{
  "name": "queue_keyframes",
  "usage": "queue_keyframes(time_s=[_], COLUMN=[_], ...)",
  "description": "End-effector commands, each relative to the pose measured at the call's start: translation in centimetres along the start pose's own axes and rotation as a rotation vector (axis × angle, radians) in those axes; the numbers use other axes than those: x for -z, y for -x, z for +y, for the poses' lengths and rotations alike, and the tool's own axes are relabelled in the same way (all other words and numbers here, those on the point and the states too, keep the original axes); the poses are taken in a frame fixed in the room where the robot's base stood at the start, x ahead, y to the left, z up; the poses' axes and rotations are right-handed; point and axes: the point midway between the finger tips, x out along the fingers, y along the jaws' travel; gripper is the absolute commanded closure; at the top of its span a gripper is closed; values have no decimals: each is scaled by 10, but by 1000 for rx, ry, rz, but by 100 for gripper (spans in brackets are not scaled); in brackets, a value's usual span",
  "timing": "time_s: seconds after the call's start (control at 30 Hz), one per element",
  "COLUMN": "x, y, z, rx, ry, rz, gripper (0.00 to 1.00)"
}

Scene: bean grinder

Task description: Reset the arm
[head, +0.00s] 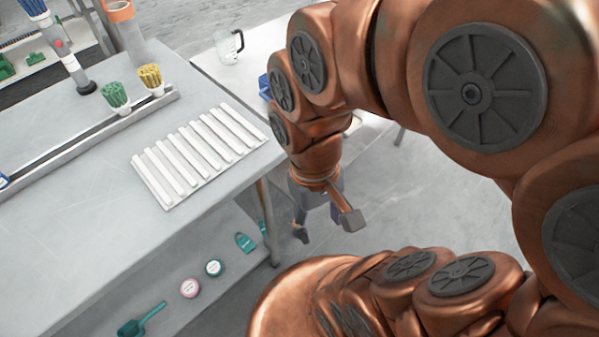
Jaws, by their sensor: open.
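My copper-coloured arm fills the right half of the head view, bent over and reaching down. My gripper (319,226) hangs at its end, pointing down over the grey floor, just right of the table's corner. It is open, with nothing seen between the fingers. The gripper is partly covered by its own wrist, and one finger is dark and hard to make out.
A grey table (60,225) stands at left, bearing a white ribbed rack (197,152), a green brush (115,95) and a yellow brush (151,77). Its lower shelf holds a green scoop (140,322) and round tins. A glass jug (228,47) stands on a white table behind. Open floor (440,190) lies right.

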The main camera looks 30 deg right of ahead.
Motion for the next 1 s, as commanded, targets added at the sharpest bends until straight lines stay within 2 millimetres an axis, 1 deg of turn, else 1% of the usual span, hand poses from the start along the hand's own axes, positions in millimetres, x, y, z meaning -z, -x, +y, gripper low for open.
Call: queue_keyframes(time_s=[0.13,0.2,0.27,0.37,0.5,0.63,0.7,0.77,1.0], x=[0,-2,-4,-8,-14,-18,-19,-19,-19], y=[0,14,25,47,83,108,116,118,119], z=[0,0,0,0,0,0,0,0,0], rx=[1,1,1,1,2,2,2,2,2], ry=[0,0,1,0,0,0,0,0,0], rz=[0,3,7,14,26,37,40,42,43], gripper=[42,42,42,42,42,42,42,42,42])
